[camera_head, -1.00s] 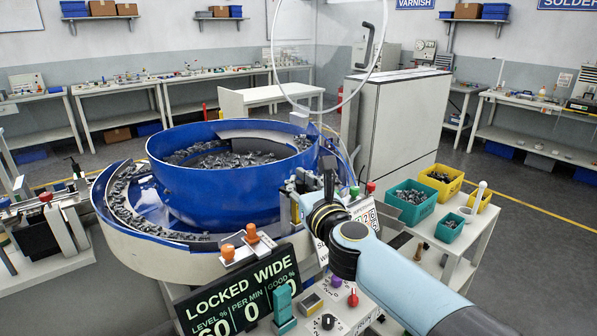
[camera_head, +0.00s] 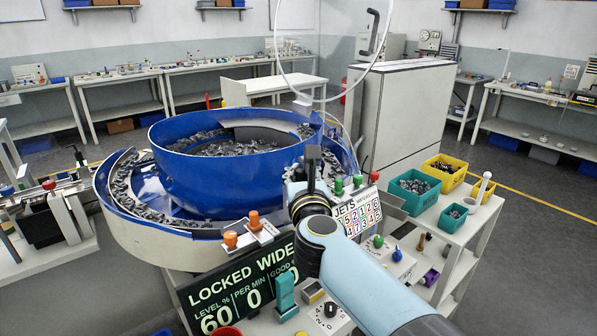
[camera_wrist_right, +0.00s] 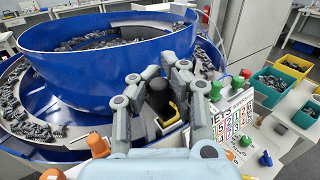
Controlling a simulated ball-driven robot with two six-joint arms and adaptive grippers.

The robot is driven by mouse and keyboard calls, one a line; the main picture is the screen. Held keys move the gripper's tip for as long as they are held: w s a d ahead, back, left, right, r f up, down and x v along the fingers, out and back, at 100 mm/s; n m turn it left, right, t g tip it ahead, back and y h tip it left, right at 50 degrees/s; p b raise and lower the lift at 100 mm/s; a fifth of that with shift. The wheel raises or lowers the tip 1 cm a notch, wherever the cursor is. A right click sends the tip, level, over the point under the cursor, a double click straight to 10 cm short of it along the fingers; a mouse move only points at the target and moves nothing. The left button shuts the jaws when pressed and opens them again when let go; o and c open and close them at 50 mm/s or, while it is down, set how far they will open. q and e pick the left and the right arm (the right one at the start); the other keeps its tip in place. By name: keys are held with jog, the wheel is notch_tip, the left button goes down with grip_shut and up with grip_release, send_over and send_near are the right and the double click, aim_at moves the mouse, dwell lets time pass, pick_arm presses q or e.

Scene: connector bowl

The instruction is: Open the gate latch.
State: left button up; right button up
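My right gripper (camera_head: 308,172) is at the right rim of the blue bowl feeder (camera_head: 215,180), seen mostly from behind. In the right wrist view, my right gripper (camera_wrist_right: 167,72) has its two fingers apart. A black cylindrical knob (camera_wrist_right: 158,92) stands between or just beyond them, with a yellow bracket-like piece (camera_wrist_right: 171,116) beside it. I cannot tell whether the fingers touch either one. Which part is the gate latch is not certain; the knob and yellow piece are closest to my gripper. A display (camera_head: 240,290) reads LOCKED WIDE. My left gripper is not in view.
Orange knobs (camera_head: 230,239) stand in front of the bowl. A numbered JETS card (camera_head: 358,212) with green and red knobs is right of my gripper. Teal and yellow bins (camera_head: 444,172) sit on the right-hand cart.

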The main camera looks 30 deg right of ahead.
jog(key=o, duration=0.4)
jog(key=shift+s+d+f, duration=0.2)
jog(key=shift+s, duration=0.25)
jog(key=o, duration=0.4)
jog(key=shift+r, duration=0.15)
jog(key=shift+w+a, duration=0.1)
jog(key=shift+w, duration=0.1)
jog(key=shift+s, duration=0.1)
jog(key=v, duration=0.7)
jog(key=shift+s+a, duration=0.1)
jog(key=shift+s, duration=0.05)
